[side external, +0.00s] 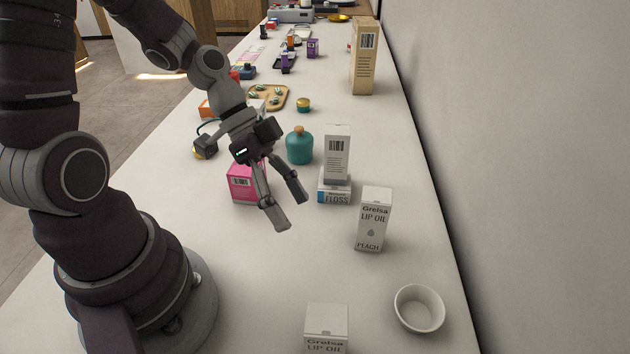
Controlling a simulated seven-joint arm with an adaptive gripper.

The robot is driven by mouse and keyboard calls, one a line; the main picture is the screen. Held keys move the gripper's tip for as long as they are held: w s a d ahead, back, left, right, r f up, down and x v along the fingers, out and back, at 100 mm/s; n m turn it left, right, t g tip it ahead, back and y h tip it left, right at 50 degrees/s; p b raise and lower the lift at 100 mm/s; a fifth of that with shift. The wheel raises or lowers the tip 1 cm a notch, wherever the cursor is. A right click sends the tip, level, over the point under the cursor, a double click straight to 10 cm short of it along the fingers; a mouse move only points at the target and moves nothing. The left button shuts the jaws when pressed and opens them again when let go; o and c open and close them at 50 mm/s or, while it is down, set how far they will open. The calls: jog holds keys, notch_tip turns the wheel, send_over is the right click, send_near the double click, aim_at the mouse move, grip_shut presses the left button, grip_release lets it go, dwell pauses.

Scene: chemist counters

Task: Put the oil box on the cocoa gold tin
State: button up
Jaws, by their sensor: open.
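A white "Grelsa LIP OIL PEACH" box (373,222) stands upright on the counter, right of my gripper. A second white "Grelsa LIP OIL" box (326,332) is at the bottom edge, partly cut off. A small round dark tin with a gold lid (303,104) sits farther back by the wooden board; its label cannot be read, so I cannot tell if it is the cocoa tin. My gripper (291,212) is open and empty above the counter, its fingers pointing down and right. It is apart from both lip oil boxes.
A white barcode box (337,153) stands on a floss box (334,191). A teal bottle (299,147) and a pink box (242,184) are close to my gripper. A white bowl (419,309) is at front right. The wall borders the counter's right side.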

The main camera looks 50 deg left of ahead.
jog(key=s+a+r+n+t+y, duration=0.2)
jog(key=a+r+n+t+y, duration=0.1)
jog(key=a+r+n+y, duration=0.2)
notch_tip(320, 180, up, 5)
jog(key=n+y, duration=0.2)
jog(key=n, duration=0.2)
jog(key=shift+s+f+t, duration=0.15)
jog(key=shift+s+t, duration=0.25)
jog(key=shift+o, duration=0.5)
jog(key=shift+s+a+r+n, duration=0.2)
jog(key=shift+r+n, duration=0.1)
jog(key=shift+n, duration=0.3)
